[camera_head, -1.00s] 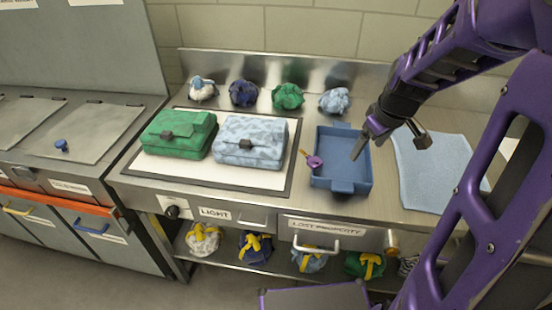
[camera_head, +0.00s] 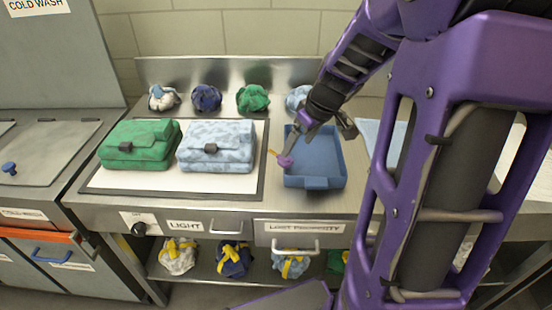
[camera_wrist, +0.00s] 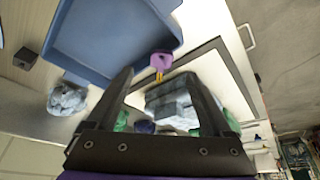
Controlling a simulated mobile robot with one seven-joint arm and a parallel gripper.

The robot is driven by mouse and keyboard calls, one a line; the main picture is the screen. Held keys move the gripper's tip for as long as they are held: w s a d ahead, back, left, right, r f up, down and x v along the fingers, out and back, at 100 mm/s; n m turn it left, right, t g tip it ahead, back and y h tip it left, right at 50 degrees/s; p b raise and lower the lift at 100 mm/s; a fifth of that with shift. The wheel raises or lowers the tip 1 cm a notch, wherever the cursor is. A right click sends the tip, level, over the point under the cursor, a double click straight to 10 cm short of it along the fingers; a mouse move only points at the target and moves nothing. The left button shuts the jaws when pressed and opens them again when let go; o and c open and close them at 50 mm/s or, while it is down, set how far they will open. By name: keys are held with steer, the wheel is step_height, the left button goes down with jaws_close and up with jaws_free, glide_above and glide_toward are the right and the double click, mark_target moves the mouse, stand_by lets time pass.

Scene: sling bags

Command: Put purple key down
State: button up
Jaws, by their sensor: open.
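The purple key (camera_head: 285,161), with a thin orange-yellow part, is at the left rim of the blue tray (camera_head: 318,183). I cannot tell whether it rests on the rim or beside it. My gripper (camera_head: 318,140) is open over the tray, one finger close above the key. In the wrist view the key (camera_wrist: 160,62) shows at the edge of the tray (camera_wrist: 85,72), just beyond the open fingertips (camera_wrist: 160,74). Nothing is held between the fingers.
A green bag (camera_head: 140,145) and a pale blue patterned bag (camera_head: 217,146) sit on the white panel left of the tray. Several cloth bundles (camera_head: 252,98) stand along the back. A light blue cloth (camera_head: 372,138) lies to the right, partly hidden by my arm.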

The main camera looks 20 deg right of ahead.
mark_target(286, 160)
steer(key=b+x, duration=0.1)
steer(key=x, duration=0.1)
steer(key=b+x, duration=0.1)
steer(key=x, duration=0.1)
steer(key=b+x, duration=0.1)
steer(key=x, duration=0.2)
steer(key=shift+w+a, duration=0.25)
steer(key=shift+a, duration=0.05)
steer(key=shift+r, duration=0.1)
steer(key=shift+c, duration=0.3)
